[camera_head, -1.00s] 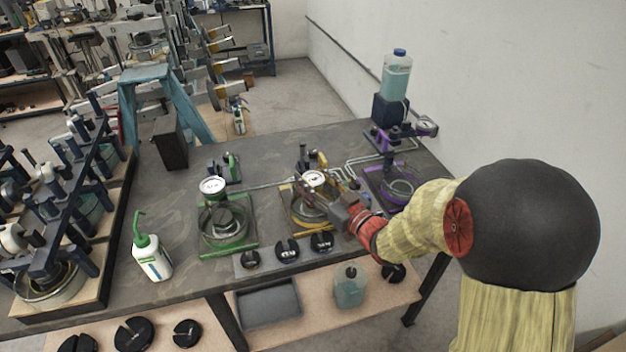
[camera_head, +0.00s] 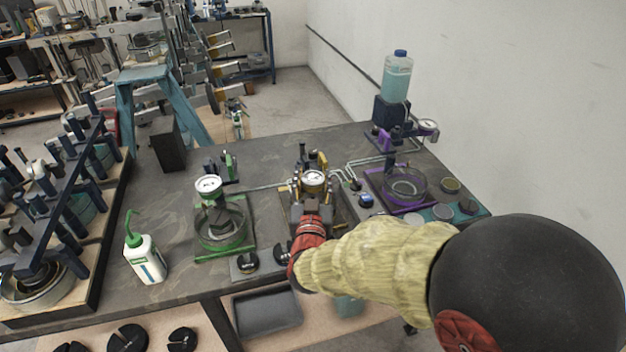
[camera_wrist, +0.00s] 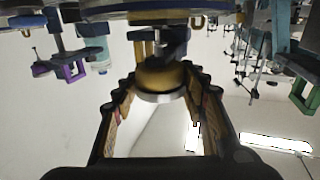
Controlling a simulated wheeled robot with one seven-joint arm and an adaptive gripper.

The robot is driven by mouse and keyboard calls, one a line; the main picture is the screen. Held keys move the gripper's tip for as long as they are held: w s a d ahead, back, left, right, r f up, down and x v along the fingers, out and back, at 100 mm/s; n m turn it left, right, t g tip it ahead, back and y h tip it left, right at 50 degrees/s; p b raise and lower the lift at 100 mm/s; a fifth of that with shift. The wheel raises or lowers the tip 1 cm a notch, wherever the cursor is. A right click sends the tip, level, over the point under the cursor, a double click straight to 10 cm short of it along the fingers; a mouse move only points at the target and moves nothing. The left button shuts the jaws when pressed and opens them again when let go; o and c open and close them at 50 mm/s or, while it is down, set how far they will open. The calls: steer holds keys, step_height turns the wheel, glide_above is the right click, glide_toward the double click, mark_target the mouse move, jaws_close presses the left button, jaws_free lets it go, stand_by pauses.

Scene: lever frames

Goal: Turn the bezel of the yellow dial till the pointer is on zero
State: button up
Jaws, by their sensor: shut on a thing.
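The yellow dial (camera_head: 314,180) stands on the yellow frame in the middle of the workbench, its white face turned up toward the head camera. The pointer reading is too small to tell. My gripper (camera_head: 312,192) is at the dial from the near side, a finger at each side of it. In the wrist view the round yellow and grey body of the dial (camera_wrist: 160,82) sits between the two fingertips of my gripper (camera_wrist: 160,90), and they are shut on its rim. My gripper and wrist hide most of the yellow frame below.
A green frame with its own dial (camera_head: 208,185) stands to the left, and a purple frame (camera_head: 400,190) to the right. A white bottle (camera_head: 147,258) stands near the front left. Black slotted weights (camera_head: 246,263) lie along the front edge.

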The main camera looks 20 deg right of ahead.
steer(key=shift+m+g+h, duration=0.4)
steer(key=shift+m+h, duration=0.2)
steer(key=shift+h, duration=0.3)
steer(key=shift+r+m+h+p, duration=0.15)
steer(key=shift+m+h+p, duration=0.15)
steer(key=shift+h, duration=0.1)
steer(key=o, duration=1.2)
steer(key=shift+c, duration=0.2)
steer(key=v, duration=1.2)
steer(key=shift+w, duration=0.1)
